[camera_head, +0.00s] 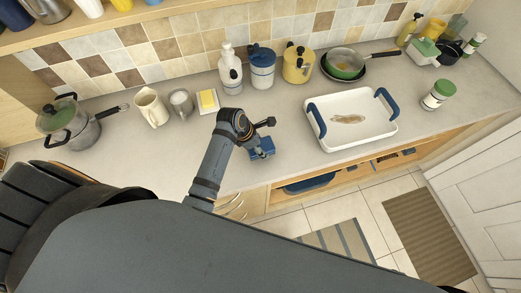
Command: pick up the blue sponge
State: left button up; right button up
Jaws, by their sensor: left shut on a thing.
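The blue sponge (264,153) is a small blue block near the front edge of the counter, left of the white baking dish. My left gripper (260,142) comes in from the left over the counter and is shut on the sponge. The fingers are small in the picture and partly hide the sponge. I cannot tell whether the sponge touches the counter or is held just above it. My right gripper is not in view.
A white dish with blue handles (376,137) stands right of the sponge. Behind are a butter dish (207,101), a white bottle (230,72), a blue-and-white canister (262,70) and a yellow canister (298,66). A pot (78,129) stands far left.

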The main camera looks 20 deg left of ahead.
pick_arm(q)
jog(key=s+a+r, duration=0.8)
jog(key=s+r, duration=0.2)
jog(key=s, duration=0.1)
jog(key=shift+s+r, duration=0.2)
jog(key=shift+r, duration=0.1)
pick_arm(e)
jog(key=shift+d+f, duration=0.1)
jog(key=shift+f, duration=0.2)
